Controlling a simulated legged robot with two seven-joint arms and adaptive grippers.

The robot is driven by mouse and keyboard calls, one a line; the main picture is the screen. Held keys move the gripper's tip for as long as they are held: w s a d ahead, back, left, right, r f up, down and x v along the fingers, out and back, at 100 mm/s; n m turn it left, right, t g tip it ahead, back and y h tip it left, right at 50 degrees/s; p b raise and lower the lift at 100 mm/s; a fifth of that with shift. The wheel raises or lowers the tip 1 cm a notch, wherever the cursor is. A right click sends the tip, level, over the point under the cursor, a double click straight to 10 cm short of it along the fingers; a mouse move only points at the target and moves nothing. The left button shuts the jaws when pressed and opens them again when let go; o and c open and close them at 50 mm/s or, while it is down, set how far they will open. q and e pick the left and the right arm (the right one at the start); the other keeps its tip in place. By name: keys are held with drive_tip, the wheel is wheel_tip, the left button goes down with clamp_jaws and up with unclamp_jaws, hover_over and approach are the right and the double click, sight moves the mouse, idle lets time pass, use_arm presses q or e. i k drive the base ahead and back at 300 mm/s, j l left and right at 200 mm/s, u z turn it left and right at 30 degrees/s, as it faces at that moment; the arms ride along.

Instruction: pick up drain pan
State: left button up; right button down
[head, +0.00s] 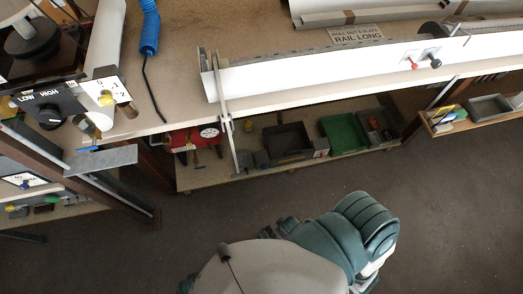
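No pan is marked as the drain pan, and I cannot tell which tray it is. A dark, open rectangular tray (289,140) sits on the low shelf under the workbench. A green tray (344,134) is to its right on the same shelf. A grey shallow tray (489,108) lies on a separate shelf at the far right. Grey and teal parts of my own body fill the bottom centre, apart from the trays. I cannot make out either gripper; small dark parts beside my body are too unclear to identify.
A long white rail (320,70) lies along the workbench (190,45), above the low shelf. A thin upright metal bar (228,130) stands left of the dark tray. A control panel (70,105) is at left. The dark floor (450,210) is clear at right.

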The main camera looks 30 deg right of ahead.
sight(244, 158)
drive_tip(key=z, duration=0.8)
